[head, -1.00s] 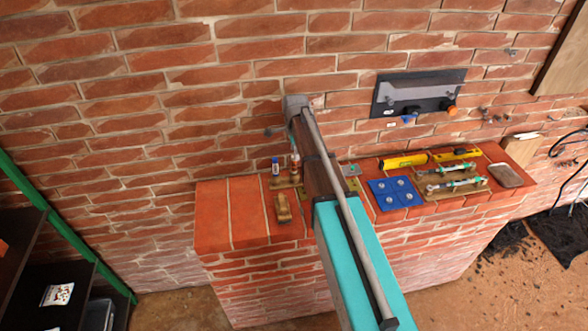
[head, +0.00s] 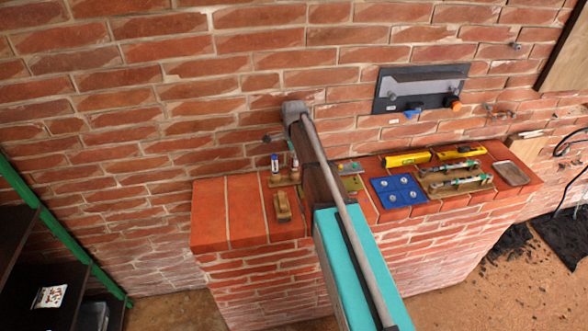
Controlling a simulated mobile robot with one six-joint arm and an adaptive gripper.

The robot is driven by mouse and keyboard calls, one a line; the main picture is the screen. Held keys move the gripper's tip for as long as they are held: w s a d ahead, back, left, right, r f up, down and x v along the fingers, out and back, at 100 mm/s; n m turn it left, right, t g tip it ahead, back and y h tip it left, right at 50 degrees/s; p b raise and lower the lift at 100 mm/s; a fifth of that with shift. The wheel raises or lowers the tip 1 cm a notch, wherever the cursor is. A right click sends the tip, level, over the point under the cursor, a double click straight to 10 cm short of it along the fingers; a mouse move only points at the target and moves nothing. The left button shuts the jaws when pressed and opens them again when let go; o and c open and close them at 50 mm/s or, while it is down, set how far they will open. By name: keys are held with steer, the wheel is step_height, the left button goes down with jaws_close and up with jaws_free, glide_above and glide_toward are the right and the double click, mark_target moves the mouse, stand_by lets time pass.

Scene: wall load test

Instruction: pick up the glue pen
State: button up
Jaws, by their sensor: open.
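My arm reaches from the bottom of the head view up over the ledge. My gripper is not visible; the arm's links hide that area, so its place relative to the tube cannot be told.
The brick ledge (head: 230,210) also holds a wooden block (head: 282,207), a blue plate (head: 397,191), yellow levels (head: 408,159) and a wooden tool rack (head: 455,186). A dark wall panel (head: 420,74) hangs behind. A shelf (head: 37,270) stands at lower left. The ledge's left end is bare.

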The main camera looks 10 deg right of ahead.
steer(key=shift+f, duration=0.2)
stand_by(0.5)
jaws_close()
